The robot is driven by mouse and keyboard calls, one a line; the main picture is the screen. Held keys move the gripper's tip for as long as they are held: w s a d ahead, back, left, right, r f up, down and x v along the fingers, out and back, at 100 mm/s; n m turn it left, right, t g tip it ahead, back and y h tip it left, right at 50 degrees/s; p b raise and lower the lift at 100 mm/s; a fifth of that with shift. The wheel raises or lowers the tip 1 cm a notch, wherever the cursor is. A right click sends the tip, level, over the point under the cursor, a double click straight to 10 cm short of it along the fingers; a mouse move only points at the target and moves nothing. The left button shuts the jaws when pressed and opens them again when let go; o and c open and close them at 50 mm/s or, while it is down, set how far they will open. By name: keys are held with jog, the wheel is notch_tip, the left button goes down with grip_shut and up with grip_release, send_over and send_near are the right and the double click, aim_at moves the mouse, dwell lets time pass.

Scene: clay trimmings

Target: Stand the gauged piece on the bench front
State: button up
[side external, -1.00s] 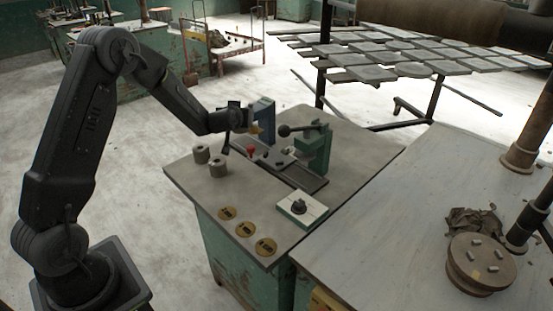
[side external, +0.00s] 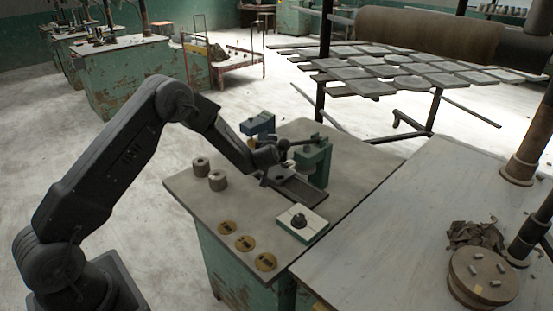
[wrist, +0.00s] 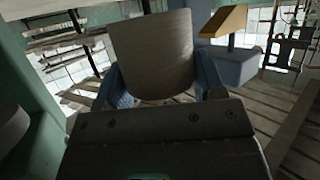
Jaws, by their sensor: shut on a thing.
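My gripper (side external: 268,156) is over the bench (side external: 250,205), just left of the green lever press. In the wrist view my gripper (wrist: 162,86) has its blue-grey fingers on either side of a grey cylindrical piece (wrist: 152,50) and is shut on it. The arm and gripper hide this piece in the side view. Two similar grey cylinders, one (side external: 201,166) and another (side external: 217,180), stand on the bench's left part. Three brass discs, one (side external: 227,228), a second (side external: 245,243) and a third (side external: 266,262), lie along its front.
The green press (side external: 315,165) stands close right of my gripper, and a blue device (side external: 258,124) behind it. A dark tray (side external: 300,190) lies below. A white-topped block (side external: 302,224) with a dark knob sits at the right edge. Bench between cylinders and block is clear.

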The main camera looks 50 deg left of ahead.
jog(key=shift+w+d+f, duration=0.25)
jog(key=shift+f, duration=1.65)
jog(key=shift+f, duration=0.25)
jog(key=o, duration=1.1)
jog(key=shift+s+d, duration=0.1)
jog(key=shift+s, duration=0.05)
